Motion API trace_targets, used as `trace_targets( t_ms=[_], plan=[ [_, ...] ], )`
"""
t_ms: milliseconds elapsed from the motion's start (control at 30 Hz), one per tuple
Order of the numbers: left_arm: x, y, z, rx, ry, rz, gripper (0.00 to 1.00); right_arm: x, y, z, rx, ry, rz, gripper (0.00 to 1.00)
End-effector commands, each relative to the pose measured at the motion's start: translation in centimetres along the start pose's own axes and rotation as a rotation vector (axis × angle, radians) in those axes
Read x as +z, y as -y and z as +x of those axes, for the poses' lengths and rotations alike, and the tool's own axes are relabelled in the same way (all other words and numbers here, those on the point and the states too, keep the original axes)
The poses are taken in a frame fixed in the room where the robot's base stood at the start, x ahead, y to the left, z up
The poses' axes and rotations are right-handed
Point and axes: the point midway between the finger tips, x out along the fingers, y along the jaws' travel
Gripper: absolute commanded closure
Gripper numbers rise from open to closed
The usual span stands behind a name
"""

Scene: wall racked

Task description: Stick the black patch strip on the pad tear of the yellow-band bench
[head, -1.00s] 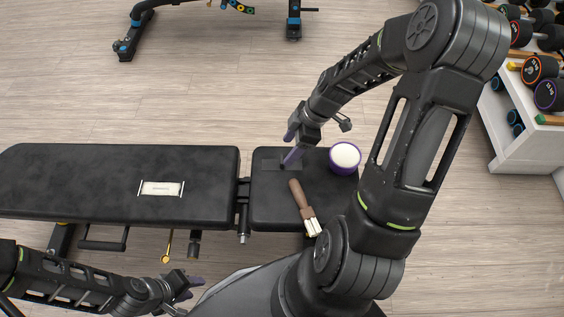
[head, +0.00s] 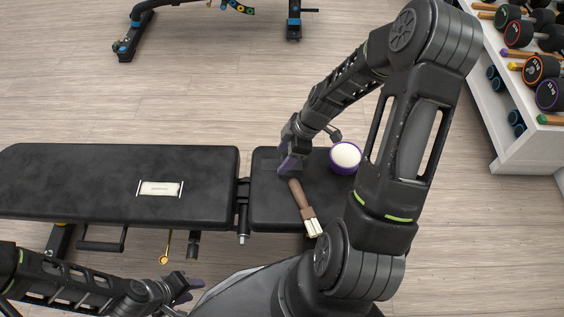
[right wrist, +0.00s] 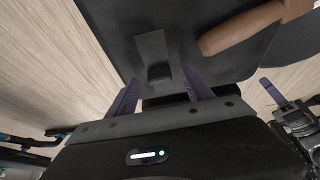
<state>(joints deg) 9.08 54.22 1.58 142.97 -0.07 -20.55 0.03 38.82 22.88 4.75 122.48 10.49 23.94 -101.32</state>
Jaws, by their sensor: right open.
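The black bench has a long pad (head: 80,180) and a short pad (head: 265,205). A pale rectangular patch with bright end bars, seemingly the tear (head: 160,188), shows on the long pad. The dark patch strip (right wrist: 152,48) lies on the short pad, with a raised tab toward my gripper in the right wrist view; in the head view my gripper hides most of it. My right gripper (head: 290,168) is open over the short pad, its purple fingers either side of the tab. My left gripper (head: 188,289) is open and empty in front of the bench.
A brown-handled brush (head: 302,200) lies on the short pad close to my right gripper. A purple tub with a white top (head: 345,157) stands at its back right. A dumbbell rack (head: 530,140) is at right. Another bench with blue parts (head: 130,42) stands behind.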

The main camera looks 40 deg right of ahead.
Motion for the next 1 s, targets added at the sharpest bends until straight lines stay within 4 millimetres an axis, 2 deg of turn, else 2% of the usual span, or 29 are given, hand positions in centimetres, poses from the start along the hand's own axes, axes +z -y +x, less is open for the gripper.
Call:
trace_targets(
  t_ms=[367, 1000],
  plan=[
    [0.0, 0.0, 0.0, 0.0, 0.0, 0.0, 0.64, 0.01, 0.01, -0.03, 0.0, 0.0, 0.001, 0.4],
    [0.0, 0.0, 0.0, 0.0, 0.0, 0.0, 0.64, 0.0, 0.01, -0.03, 0.0, 0.0, 0.001, 0.92]
  ],
)
